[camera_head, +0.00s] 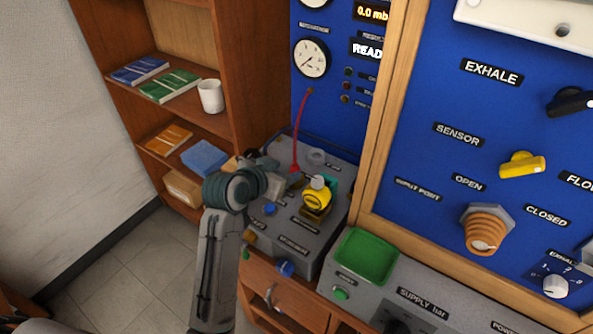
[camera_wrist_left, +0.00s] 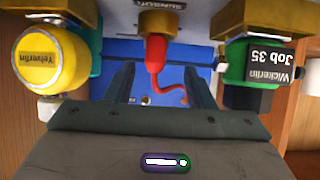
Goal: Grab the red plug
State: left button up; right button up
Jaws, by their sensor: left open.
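The red plug (camera_head: 294,180) sits on the grey testbench block, with a thin red cable rising from it to the blue panel. In the left wrist view the red plug (camera_wrist_left: 155,50) is at a brass fitting (camera_wrist_left: 158,22), its cable curling off to the right. My left gripper (camera_wrist_left: 160,88) is open; its two dark fingers stand on either side of the plug's line, with no visible contact. In the head view my left wrist is just left of the plug and hides part of the block. My right gripper is not in view.
A yellow-capped regulator (camera_head: 317,198) stands close to the plug; it is at left in the wrist view. A green regulator labelled Job 35 (camera_wrist_left: 258,62) is at right there. A green tray (camera_head: 340,258) lies in front. A wooden shelf (camera_head: 190,117) stands behind left.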

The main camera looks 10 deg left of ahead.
aim_at(298, 166)
pick_arm(q)
jog(key=shift+w+d+f, duration=0.3)
jog(key=shift+w, duration=0.3)
jog(key=p+x, duration=0.1)
jog(key=x, duration=0.1)
jog(key=p+x, duration=0.1)
jog(key=x, duration=0.1)
jog(key=shift+d+r, duration=0.1)
jog(key=shift+d, duration=0.25)
jog(key=shift+w+d+f, duration=0.1)
jog(key=shift+w+f, duration=0.25)
jog(key=shift+w, duration=0.05)
grip_shut()
jog(key=shift+r+p, duration=0.1)
jog(key=shift+p, duration=0.2)
